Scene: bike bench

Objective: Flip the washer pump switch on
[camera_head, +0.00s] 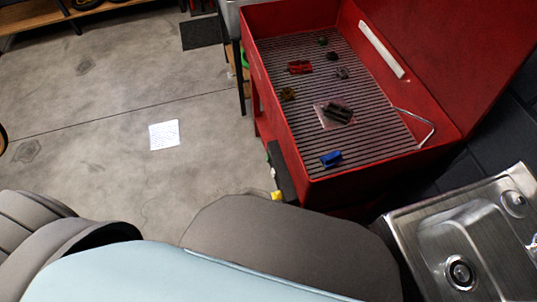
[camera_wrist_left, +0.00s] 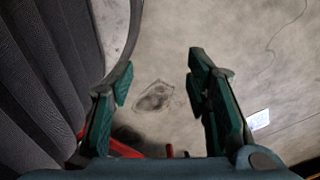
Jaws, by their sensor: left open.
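The red parts washer (camera_head: 258,88) stands at the upper right in the head view, its lid (camera_head: 440,50) raised. A dark box (camera_head: 281,172) with a small yellow part (camera_head: 277,196) is on its near left side. I cannot make out the pump switch for certain. My left gripper (camera_wrist_left: 160,76) shows in the left wrist view, open and empty, with bare floor beyond its fingers. The washer cannot be identified in that view. Neither gripper shows in the head view.
Several small parts, including a blue block (camera_head: 331,158) and a red one (camera_head: 299,67), lie on the washer's slatted grate (camera_head: 372,130). A steel sink (camera_head: 440,222) is at the lower right. A paper sheet (camera_head: 164,134) lies on open floor to the left.

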